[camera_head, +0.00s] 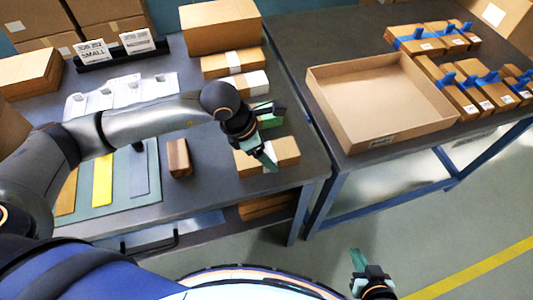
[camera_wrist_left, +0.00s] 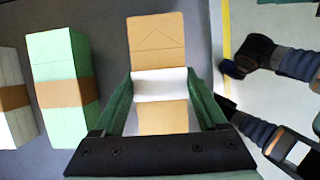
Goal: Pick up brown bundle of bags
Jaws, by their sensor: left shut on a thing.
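The brown bundle of bags (camera_head: 287,150) with a white band lies near the right front of the left table. In the left wrist view the bundle (camera_wrist_left: 156,38) sits between the fingers. My left gripper (camera_head: 268,158) is shut on it around the white band, coming from above, and hides part of it in the head view. My right gripper (camera_head: 357,262) hangs low over the floor, away from the tables; whether its jaws are open is unclear.
A green bundle (camera_wrist_left: 58,66) with a brown band lies left of the held one, with a white bundle (camera_wrist_left: 18,100) further left. More banded bundles (camera_head: 222,65) lie behind. An open, empty cardboard tray (camera_head: 345,78) stands on the right table, beside blue-strapped packs (camera_head: 450,88).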

